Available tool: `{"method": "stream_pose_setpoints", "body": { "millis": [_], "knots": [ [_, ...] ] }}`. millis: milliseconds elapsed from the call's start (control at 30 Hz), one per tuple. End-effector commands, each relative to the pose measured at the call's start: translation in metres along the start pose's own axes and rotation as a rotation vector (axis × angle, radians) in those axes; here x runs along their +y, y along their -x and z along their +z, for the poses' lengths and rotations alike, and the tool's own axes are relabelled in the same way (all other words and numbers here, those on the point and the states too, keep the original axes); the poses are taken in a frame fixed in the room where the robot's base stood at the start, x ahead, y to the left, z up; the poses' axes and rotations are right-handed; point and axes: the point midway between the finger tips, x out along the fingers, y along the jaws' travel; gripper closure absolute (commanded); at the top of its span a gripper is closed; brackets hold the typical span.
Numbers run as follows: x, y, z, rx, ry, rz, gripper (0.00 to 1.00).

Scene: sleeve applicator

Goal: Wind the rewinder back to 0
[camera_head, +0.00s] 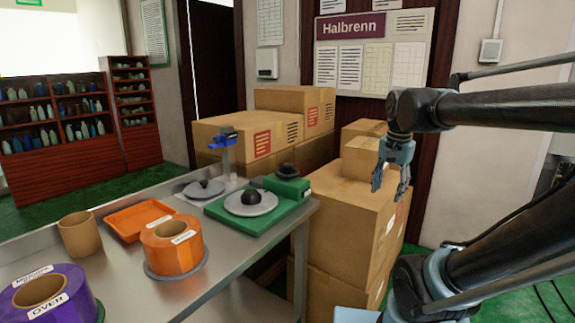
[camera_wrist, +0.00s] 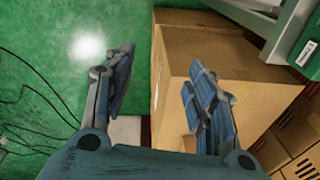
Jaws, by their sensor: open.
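A green machine (camera_head: 228,224), which looks like the rewinder, sits on the steel table near its right end. It carries a grey disc (camera_head: 262,209) with a black knob in the middle. A green box (camera_head: 292,188) with a dark knob (camera_head: 287,170) on top stands at its back right. No scale or number can be read on it. My gripper (camera_head: 390,187) is open and empty, right of the machine, in front of the cardboard boxes and apart from them. In the wrist view my gripper (camera_wrist: 160,95) has its fingers spread, with a box and green floor beyond.
The steel table (camera_head: 215,272) also holds an orange roll (camera_head: 160,250), a purple roll (camera_head: 75,290), a cardboard tube (camera_head: 80,236), an orange tray (camera_head: 125,215) and a stand with a blue head (camera_head: 224,138). Stacked cardboard boxes (camera_head: 345,215) stand behind and right of the table.

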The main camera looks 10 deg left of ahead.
Motion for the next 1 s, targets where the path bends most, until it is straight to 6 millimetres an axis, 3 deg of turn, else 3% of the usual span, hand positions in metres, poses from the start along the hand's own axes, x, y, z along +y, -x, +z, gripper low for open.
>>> {"method": "stream_pose_setpoints", "body": {
  "millis": [100,367,700,800,1000],
  "knots": [
    [-0.047,0.031,-0.012,-0.017,-0.14,0.007,0.49],
    [-0.149,0.084,-0.019,-0.044,-0.478,0.039,0.49],
    [-0.29,0.132,0.009,-0.047,-0.91,0.099,0.49],
    [-0.323,0.14,0.022,-0.042,-1.017,0.114,0.49],
    [-0.361,0.148,0.042,-0.03,-1.155,0.134,0.49]
  ]
}}
